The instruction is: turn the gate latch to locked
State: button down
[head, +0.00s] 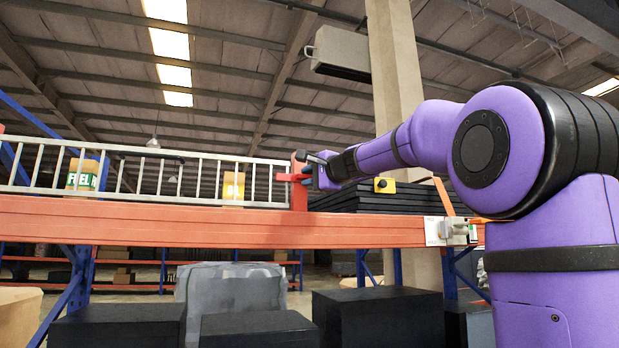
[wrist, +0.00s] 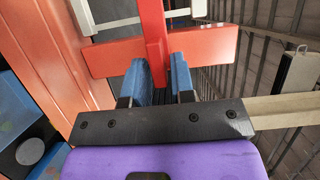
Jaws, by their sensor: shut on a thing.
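The latch handle is a red bar (wrist: 153,28) that crosses the orange-red gate post (wrist: 110,57) in the wrist view. In the head view the post (head: 299,194) stands upright at the right end of the pale gate railing (head: 140,177). My gripper (wrist: 160,75) has its blue fingers on both sides of the red bar's near end and is shut on it. In the head view my gripper (head: 300,176) reaches the post from the right and hides most of the handle. The locked and unlocked positions are not marked in view.
The orange shelf beam (head: 200,219) runs below the gate. Boxes (head: 83,174) and (head: 233,188) stand behind the railing. A yellow block with a black knob (head: 384,185) sits right of the post, by a dark stack (head: 420,199). Dark boxes (head: 378,315) stand below.

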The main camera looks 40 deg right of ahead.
jog(key=shift+f, duration=0.1)
dwell(0.3)
jog(key=c, duration=1.2)
grip_release()
jog(key=shift+o, duration=0.2)
jog(key=s+d, duration=0.1)
jog(key=s, duration=0.9)
jog(key=shift+s+d, duration=0.15)
jog(key=shift+s, duration=0.25)
